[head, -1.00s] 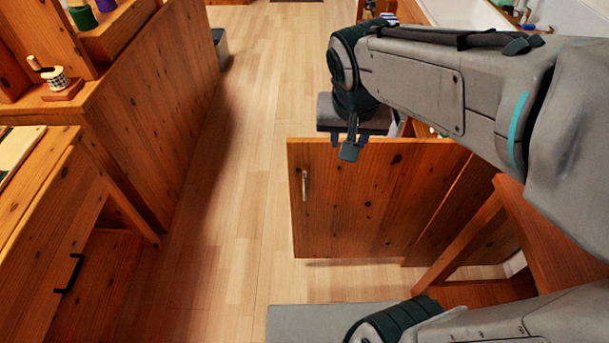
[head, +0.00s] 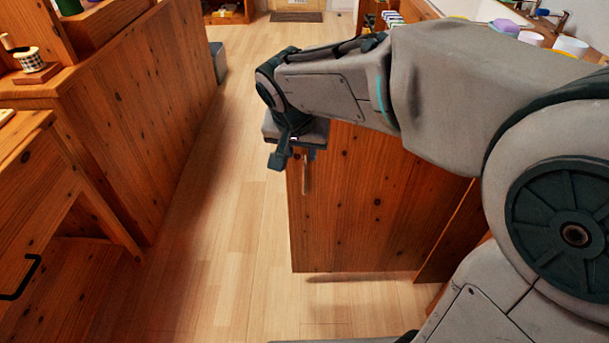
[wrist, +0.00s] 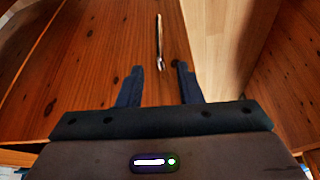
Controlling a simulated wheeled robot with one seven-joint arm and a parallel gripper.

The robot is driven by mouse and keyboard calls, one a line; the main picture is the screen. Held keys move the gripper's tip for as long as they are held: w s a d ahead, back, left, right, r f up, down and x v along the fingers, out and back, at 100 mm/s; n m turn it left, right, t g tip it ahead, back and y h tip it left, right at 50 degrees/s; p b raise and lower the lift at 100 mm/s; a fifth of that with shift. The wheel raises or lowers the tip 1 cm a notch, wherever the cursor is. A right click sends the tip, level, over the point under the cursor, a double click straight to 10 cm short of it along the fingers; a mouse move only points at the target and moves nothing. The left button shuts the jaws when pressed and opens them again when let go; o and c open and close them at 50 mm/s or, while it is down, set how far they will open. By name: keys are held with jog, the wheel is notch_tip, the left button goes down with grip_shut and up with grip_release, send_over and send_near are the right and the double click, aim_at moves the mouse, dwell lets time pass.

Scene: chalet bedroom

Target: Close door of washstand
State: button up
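The washstand door (head: 385,205) is a knotty orange-brown wooden panel standing open across the floor, right of centre in the head view. Its upper part is hidden behind my arm. A thin metal handle (head: 306,176) sits near its left edge. My gripper (head: 295,158) is at the door's upper left, close to the handle. In the wrist view the two dark fingers of my gripper (wrist: 160,70) are spread apart, and the handle (wrist: 159,42) lies ahead, in line with the gap between them. The door face (wrist: 100,65) fills the middle there. No contact is visible.
A wooden cabinet (head: 140,130) and a desk with a black handle (head: 20,278) line the left side. Light plank floor (head: 235,190) between them and the door is clear. Cups and a faucet (head: 553,18) show at the upper right behind my arm.

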aim_at(305, 171)
jog(key=b+x, duration=0.3)
jog(key=x, duration=0.8)
grip_shut()
